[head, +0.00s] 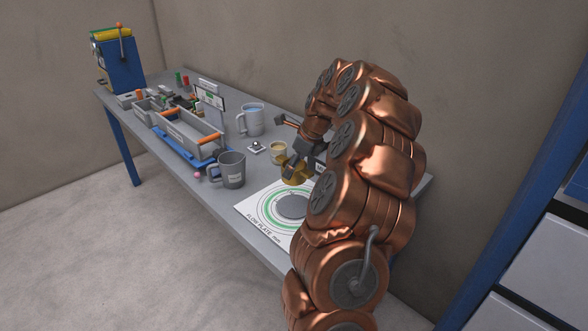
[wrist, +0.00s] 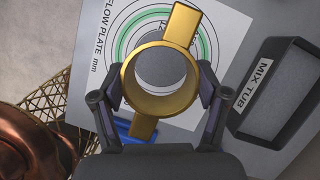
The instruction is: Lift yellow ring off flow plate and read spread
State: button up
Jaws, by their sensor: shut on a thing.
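The yellow ring (wrist: 126,75), a short gold-coloured collar with two flat tabs, is held between the fingers of my gripper (wrist: 160,95) in the wrist view. In the head view my gripper (head: 291,160) holds the ring (head: 296,174) above the table, apart from the grey disc. The flow plate (head: 248,210) is a white sheet with printed circles and a green band. It also shows beyond the ring in the wrist view (wrist: 232,28). A round grey disc (head: 291,207) of material lies on it, seemingly inside the green band. The scale figures are too small to read.
A dark tray labelled MIX TUB (wrist: 240,122) is at right in the wrist view. Grey bins (head: 186,137) stand farther left.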

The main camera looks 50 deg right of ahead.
jog(key=shift+r+p, duration=0.6)
jog(key=shift+r, duration=1.6)
jog(key=w+a+f+n+g, duration=0.2)
jog(key=a+f+n+g, duration=0.1)
jog(key=a+n, duration=0.7)
jog(key=w+a+f+n+g+h, duration=0.1)
jog(key=w+a+f+n+g, duration=0.1)
jog(key=a+f+n, duration=0.4)
jog(key=w+a+f+n+g, duration=0.3)
jog(key=a+n, duration=1.2)
jog(key=a, duration=0.6)
jog(key=shift+a+f+n+g+h, duration=0.3)
jog(key=shift+f+n, duration=0.1)
jog(key=shift+f, duration=0.35)
jog(key=shift+d, duration=0.1)
dwell(1.3)
